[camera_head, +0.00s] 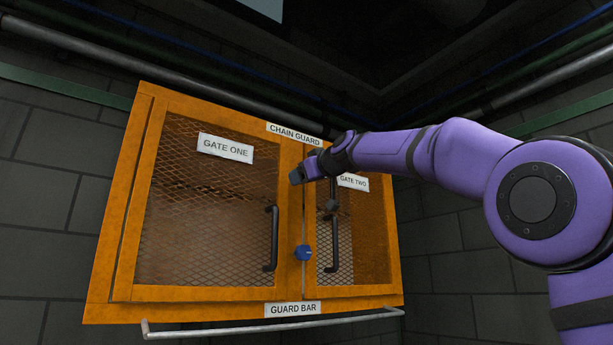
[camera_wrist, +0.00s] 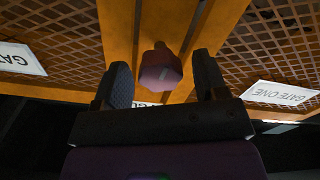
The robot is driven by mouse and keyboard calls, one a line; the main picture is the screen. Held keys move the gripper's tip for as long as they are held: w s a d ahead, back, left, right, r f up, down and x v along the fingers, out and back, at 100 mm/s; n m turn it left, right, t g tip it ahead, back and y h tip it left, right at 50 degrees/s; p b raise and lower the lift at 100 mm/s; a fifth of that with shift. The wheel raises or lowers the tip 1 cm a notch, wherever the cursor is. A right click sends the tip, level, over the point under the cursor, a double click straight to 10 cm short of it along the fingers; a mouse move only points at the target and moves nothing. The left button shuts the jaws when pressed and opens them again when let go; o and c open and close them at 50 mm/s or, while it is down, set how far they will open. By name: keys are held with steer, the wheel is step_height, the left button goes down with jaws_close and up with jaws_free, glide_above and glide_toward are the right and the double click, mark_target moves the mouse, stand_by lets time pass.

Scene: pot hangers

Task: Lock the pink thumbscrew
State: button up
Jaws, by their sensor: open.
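The pink thumbscrew (camera_wrist: 160,74) shows in the wrist view as a dark pink, faceted knob on the orange frame between the two gates. My gripper (camera_wrist: 162,60) is open, with one dark finger on each side of the thumbscrew. Gaps show between the knob and both fingers, and no contact is visible. In the head view my gripper (camera_head: 303,172) is at the upper part of the centre post, below the CHAIN GUARD label, and hides the thumbscrew there.
The orange cabinet has mesh doors, GATE ONE (camera_head: 205,215) and GATE TWO (camera_head: 370,235), with black handles (camera_head: 274,238) (camera_head: 333,240). A blue knob (camera_head: 304,253) sits lower on the centre post. A metal guard bar (camera_head: 270,325) runs below.

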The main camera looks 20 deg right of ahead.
steer(key=n, duration=0.6)
steer(key=shift+c, duration=0.2)
steer(key=c, duration=0.9)
steer(key=m, duration=1.5)
steer(key=shift+m, duration=0.3)
steer(key=shift+c, duration=0.2)
steer(key=o, duration=1)
steer(key=shift+o, duration=0.2)
